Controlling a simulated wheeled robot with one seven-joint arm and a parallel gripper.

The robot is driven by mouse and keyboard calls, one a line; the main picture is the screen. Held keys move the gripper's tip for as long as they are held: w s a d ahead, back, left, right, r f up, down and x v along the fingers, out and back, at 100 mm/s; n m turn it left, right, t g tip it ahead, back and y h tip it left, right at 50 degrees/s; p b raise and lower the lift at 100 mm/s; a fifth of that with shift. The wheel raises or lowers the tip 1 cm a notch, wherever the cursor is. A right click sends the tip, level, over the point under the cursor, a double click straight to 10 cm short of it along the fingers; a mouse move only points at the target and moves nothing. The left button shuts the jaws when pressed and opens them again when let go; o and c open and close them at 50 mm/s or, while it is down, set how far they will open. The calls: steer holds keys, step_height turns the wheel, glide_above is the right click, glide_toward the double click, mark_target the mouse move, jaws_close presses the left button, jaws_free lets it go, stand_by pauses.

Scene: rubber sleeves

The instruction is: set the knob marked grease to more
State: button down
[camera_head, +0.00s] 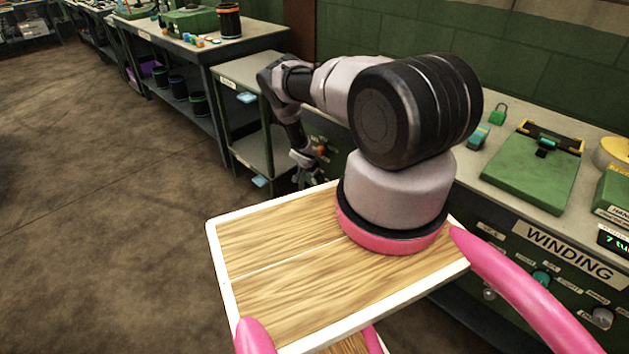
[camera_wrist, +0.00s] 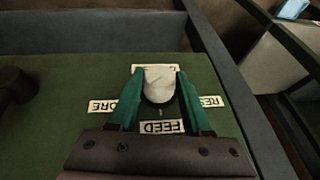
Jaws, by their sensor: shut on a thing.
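In the wrist view a pale grey-white knob (camera_wrist: 158,84) stands on a dark green panel (camera_wrist: 60,70). The two green fingers of my gripper (camera_wrist: 159,88) are on either side of it and shut on it. A label reading FEED (camera_wrist: 162,127), upside down, lies on the gripper side. A label ending in ORE (camera_wrist: 102,105) is at the left, partly behind a finger. Another label (camera_wrist: 210,102) at the right is partly hidden. A label behind the knob (camera_wrist: 154,68) is mostly covered, so I cannot read it. In the head view my gripper (camera_head: 308,178) is low at the cabinet front, and this knob cannot be made out.
In the head view an orange-red knob (camera_head: 320,150) shows on the cabinet front near my wrist. A WINDING panel (camera_head: 562,250) with a teal knob (camera_head: 541,277) and grey knob (camera_head: 602,317) is at the right. A grey shelf unit (camera_head: 250,110) stands left of my arm. The floor at left is clear.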

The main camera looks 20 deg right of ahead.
steer(key=shift+s+t+y, duration=0.15)
steer(key=shift+t+y, duration=0.15)
steer(key=shift+t, duration=0.4)
steer(key=shift+c, duration=1.7)
jaws_free()
steer(key=v, duration=1)
steer(key=shift+a+r, duration=0.15)
steer(key=shift+r, duration=0.2)
